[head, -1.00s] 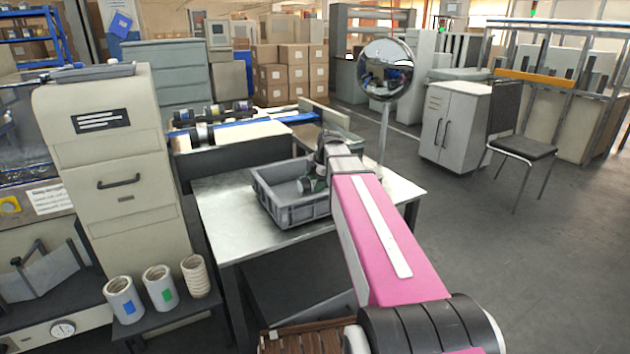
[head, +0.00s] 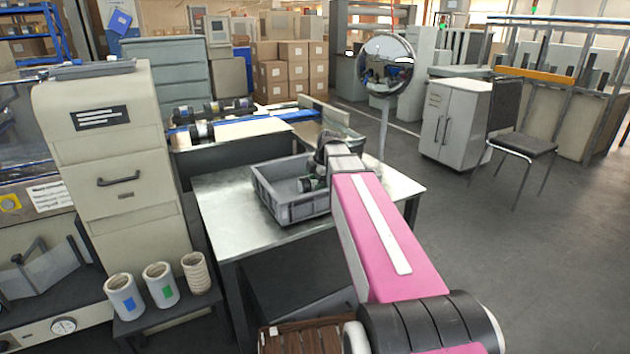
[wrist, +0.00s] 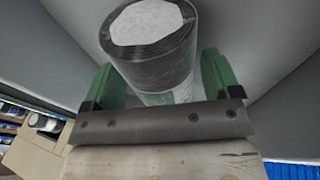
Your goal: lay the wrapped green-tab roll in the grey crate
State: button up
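The wrapped roll (wrist: 160,60) is a dark cylinder with a pale end face, seen close up between my green fingers in the wrist view. A bit of green shows low on it. My gripper (wrist: 163,85) has its fingers spread on either side of the roll, with narrow gaps beside it. The grey crate (head: 296,211) stands on the metal table in the head view. My gripper (head: 312,184) reaches down inside it towards the right side. The roll's underside and its contact with the crate floor are hidden.
The metal table (head: 232,222) has bare room left of and in front of the crate. A round mirror on a post (head: 387,66) stands behind it. Blue-tab (head: 125,298) and green-tab (head: 161,285) white rolls stand on a low shelf beside the beige cabinet (head: 112,170).

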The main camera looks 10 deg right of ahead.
jog(key=shift+o, duration=0.3)
jog(key=v, duration=1)
jog(key=shift+r, duration=0.35)
jog(key=shift+s+d, duration=0.15)
